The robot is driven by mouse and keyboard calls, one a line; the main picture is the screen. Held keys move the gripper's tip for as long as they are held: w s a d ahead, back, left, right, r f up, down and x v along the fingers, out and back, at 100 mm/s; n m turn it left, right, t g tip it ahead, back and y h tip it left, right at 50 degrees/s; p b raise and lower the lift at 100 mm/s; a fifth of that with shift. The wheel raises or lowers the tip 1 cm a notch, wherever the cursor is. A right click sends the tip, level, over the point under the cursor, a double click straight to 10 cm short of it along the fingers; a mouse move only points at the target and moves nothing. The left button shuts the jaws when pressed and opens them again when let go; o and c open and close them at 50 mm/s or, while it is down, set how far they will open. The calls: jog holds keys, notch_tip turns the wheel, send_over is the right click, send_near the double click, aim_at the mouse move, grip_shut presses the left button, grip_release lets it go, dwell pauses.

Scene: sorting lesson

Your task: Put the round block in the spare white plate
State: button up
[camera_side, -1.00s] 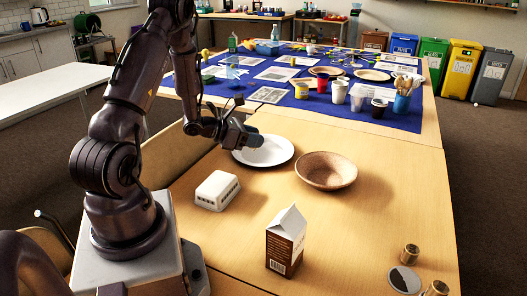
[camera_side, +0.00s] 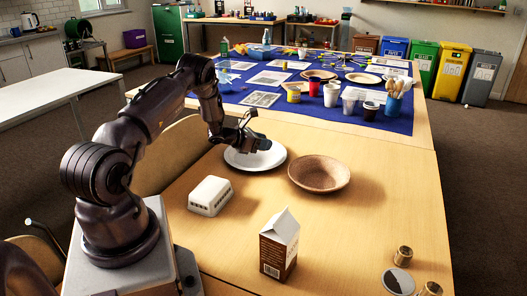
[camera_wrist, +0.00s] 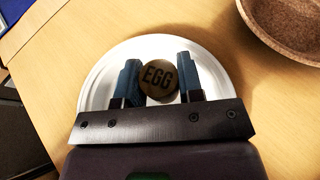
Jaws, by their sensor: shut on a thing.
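The white plate (camera_side: 275,161) lies on the wooden table, left of the brown bowl. In the wrist view the plate (camera_wrist: 103,72) is round and pale, partly hidden by my gripper. A round, dull brown-gold block marked "EGG" (camera_wrist: 159,79) sits between the two blue fingers of my gripper (camera_wrist: 160,82). The fingers are shut on it, with the plate behind it. In the side view my gripper (camera_side: 258,146) is over the plate, and the block is not clear there. I cannot tell whether the block touches the plate.
A brown bowl (camera_side: 319,179) stands right of the plate. A white slotted box (camera_side: 210,196) is in front of it. A carton (camera_side: 279,247) stands nearer. Small metal cylinders (camera_side: 403,257) and a round disc (camera_side: 398,282) are at front right. Cups stand on the blue cloth (camera_side: 250,112) behind.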

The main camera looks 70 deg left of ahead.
aim_at(264, 158)
jog(key=shift+w+a+f, duration=0.1)
jog(key=shift+w+f, duration=0.05)
jog(key=shift+f, duration=1.65)
jog(key=shift+f, duration=0.2)
jog(key=o, duration=0.9)
jog(key=shift+r, duration=0.1)
